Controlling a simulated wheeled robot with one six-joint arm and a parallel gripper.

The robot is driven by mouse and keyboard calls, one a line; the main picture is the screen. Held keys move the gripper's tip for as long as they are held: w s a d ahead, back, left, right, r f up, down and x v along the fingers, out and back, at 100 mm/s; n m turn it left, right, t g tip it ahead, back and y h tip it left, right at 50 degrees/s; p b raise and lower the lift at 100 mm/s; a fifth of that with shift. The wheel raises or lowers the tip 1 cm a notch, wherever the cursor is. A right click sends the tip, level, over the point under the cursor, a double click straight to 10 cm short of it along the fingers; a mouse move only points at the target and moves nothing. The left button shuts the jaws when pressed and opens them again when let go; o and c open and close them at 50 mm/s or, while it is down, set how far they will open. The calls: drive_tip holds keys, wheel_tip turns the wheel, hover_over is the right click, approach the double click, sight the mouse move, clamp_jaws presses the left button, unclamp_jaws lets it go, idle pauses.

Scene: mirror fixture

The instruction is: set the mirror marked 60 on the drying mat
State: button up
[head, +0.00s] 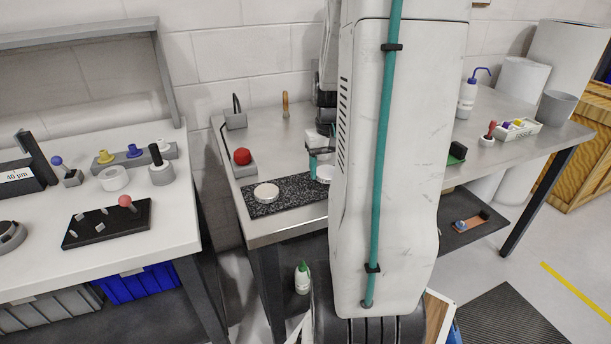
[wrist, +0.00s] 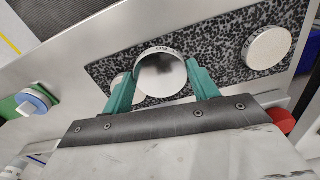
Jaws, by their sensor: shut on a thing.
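My gripper (wrist: 160,74) is shut on a round mirror (wrist: 161,76) with a pale rim. The rim carries a small mark that reads like 60 upside down. The held mirror is over the black speckled drying mat (wrist: 216,53); I cannot tell whether it touches the mat. A second white disc (wrist: 268,46) lies on the mat near one end, and it shows in the head view (head: 266,193). Another pale disc (wrist: 117,80) is partly hidden behind a finger. In the head view my gripper (head: 320,160) is at the mat's (head: 290,187) right part, partly covered by my arm.
A red button (head: 242,156) stands at the table's left, close by the mat. A blue-and-white round piece on a green block (wrist: 33,101) is at the other side. A squeeze bottle (head: 467,97) and a small white box (head: 517,130) stand further right.

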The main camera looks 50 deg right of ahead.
hover_over(307, 185)
drive_tip(key=shift+f, duration=2.05)
drive_tip(key=shift+f, duration=0.1)
drive_tip(key=o, duration=1.1)
drive_tip(key=shift+c, duration=0.2)
